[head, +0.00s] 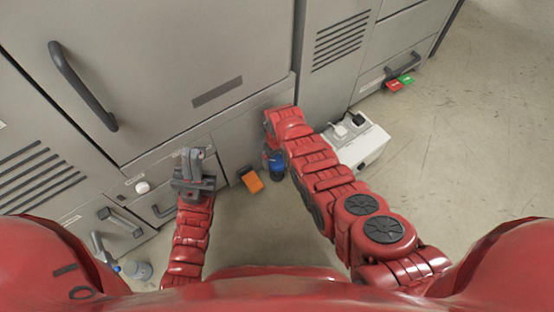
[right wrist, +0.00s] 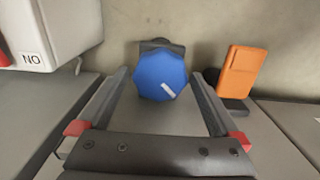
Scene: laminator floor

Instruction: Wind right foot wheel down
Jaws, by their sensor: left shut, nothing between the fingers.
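A blue faceted foot wheel (right wrist: 162,76) with a white mark on its face shows in the right wrist view, in front of a dark mount. It also shows in the head view (head: 277,168), low by the machine and partly covered by my right arm. My right gripper (right wrist: 162,85) is open, with one finger on each side of the wheel and a visible gap on both sides. In the head view its fingers are hidden behind my arm. My left gripper (head: 194,165) is shut and empty in front of the machine's lower panels.
An orange block (head: 250,180) lies just left of the wheel; it also shows in the right wrist view (right wrist: 241,72). A white box (head: 361,150) stands to the wheel's right. Open floor (head: 460,140) extends right.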

